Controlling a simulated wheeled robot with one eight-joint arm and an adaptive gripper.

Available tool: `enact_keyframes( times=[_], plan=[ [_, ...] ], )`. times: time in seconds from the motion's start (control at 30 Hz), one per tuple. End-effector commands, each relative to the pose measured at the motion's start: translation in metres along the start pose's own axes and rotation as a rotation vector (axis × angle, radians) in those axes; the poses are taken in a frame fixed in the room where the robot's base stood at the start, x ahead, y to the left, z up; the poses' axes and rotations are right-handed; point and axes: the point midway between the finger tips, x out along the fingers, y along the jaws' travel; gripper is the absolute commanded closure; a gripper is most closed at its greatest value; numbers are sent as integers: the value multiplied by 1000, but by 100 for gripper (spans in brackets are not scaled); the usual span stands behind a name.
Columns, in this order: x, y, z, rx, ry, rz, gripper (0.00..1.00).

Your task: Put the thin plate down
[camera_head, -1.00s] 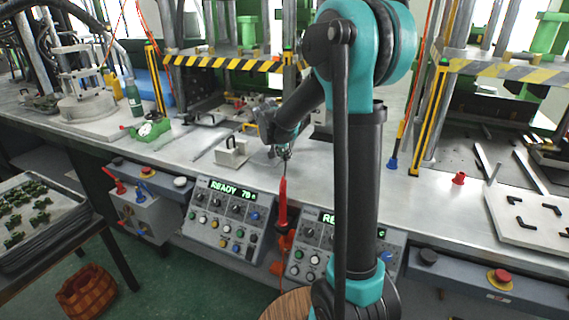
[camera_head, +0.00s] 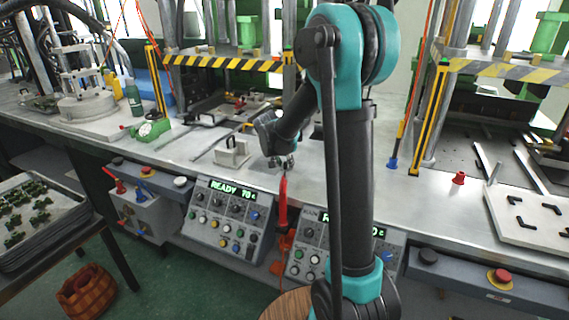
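My gripper (camera_head: 281,163) is small in the view, low over the metal bench top, just right of a pale block with a dark handle (camera_head: 233,153). Its fingers point down, above the red tool at the bench's front edge. I cannot tell whether the fingers are open or shut, and no plate shows clearly between them. A thin flat strip (camera_head: 204,150) lies on the bench left of the handled block. I cannot tell whether it is the thin plate. My arm hides part of the bench to the right of the gripper.
Control boxes (camera_head: 225,215) with lit displays line the bench front. A red tool (camera_head: 283,205) stands upright between them. A green gauge (camera_head: 150,129) and bottle (camera_head: 133,98) are at left. A white board with black corner pieces (camera_head: 520,240) lies at right. Striped press frames (camera_head: 225,63) stand behind.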

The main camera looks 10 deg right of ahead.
Motion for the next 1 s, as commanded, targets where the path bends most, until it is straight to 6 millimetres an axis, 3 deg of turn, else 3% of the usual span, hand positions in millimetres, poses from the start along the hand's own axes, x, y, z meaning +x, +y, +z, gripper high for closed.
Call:
enact_keyframes(
  times=[0.27,0.7,1.0],
  plan=[
    [-14,0,0,0,0,-1,66],
    [-94,0,0,-1,0,0,66],
    [-120,0,0,-1,0,-1,66]
  ],
)
